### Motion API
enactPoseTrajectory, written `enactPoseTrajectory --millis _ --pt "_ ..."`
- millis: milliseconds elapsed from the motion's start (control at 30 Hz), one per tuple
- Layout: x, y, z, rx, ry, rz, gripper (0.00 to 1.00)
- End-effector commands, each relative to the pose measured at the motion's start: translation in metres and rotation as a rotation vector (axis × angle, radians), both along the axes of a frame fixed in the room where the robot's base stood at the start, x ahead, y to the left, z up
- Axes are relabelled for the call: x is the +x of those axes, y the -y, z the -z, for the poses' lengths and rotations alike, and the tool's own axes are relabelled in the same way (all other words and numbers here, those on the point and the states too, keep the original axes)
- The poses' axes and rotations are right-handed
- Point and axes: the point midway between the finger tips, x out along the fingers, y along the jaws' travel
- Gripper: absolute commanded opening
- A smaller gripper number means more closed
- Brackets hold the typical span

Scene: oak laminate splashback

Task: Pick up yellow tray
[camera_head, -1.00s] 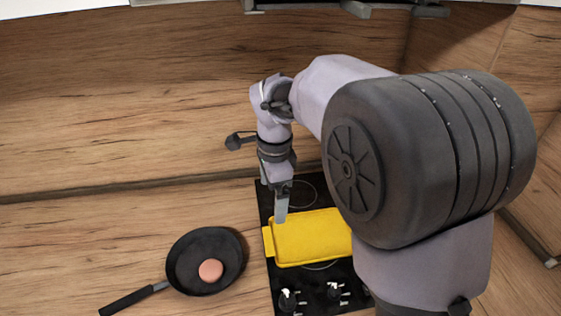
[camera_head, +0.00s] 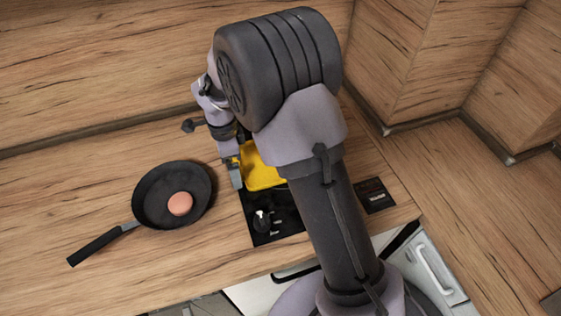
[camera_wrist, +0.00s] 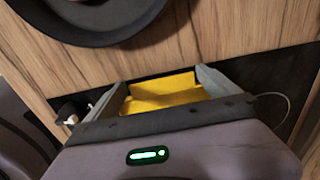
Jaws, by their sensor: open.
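The yellow tray (camera_head: 262,170) sits on the black cooktop, partly hidden behind my arm in the head view. In the wrist view the yellow tray (camera_wrist: 165,92) shows between the two fingers of my gripper (camera_wrist: 158,88). The fingers stand apart, one on each side of the tray's visible end. In the head view my gripper (camera_head: 234,172) is at the tray's left end, pointing down. I cannot tell whether the fingers touch the tray.
A black frying pan (camera_head: 150,205) with a round pinkish-orange item (camera_head: 180,203) in it stands left of the cooktop (camera_head: 270,225). Cooktop knobs (camera_head: 262,220) are close in front of the tray. Wooden splashback (camera_head: 90,60) rises behind. Bare counter (camera_head: 60,180) lies left of the pan.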

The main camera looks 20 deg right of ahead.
Motion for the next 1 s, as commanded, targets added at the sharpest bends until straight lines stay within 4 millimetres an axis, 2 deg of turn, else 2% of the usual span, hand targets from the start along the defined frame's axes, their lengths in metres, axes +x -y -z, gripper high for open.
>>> enactPoseTrajectory --millis 33,200,267,533,767,867,1000 --pt "0.0 0.0 0.008 0.0 -0.001 0.001 1.0" --pt "0.0 0.0 0.006 0.001 0.001 0.001 1.0" --pt "0.0 0.0 0.006 0.001 0.001 0.001 0.9" --pt "0.0 0.0 0.006 0.001 0.001 0.001 0.37" --pt "0.001 0.0 0.002 0.001 0.002 0.0 0.36" --pt "0.001 0.0 -0.018 0.001 0.005 0.0 0.36" --pt "0.001 0.0 -0.058 0.002 0.005 0.001 0.36"
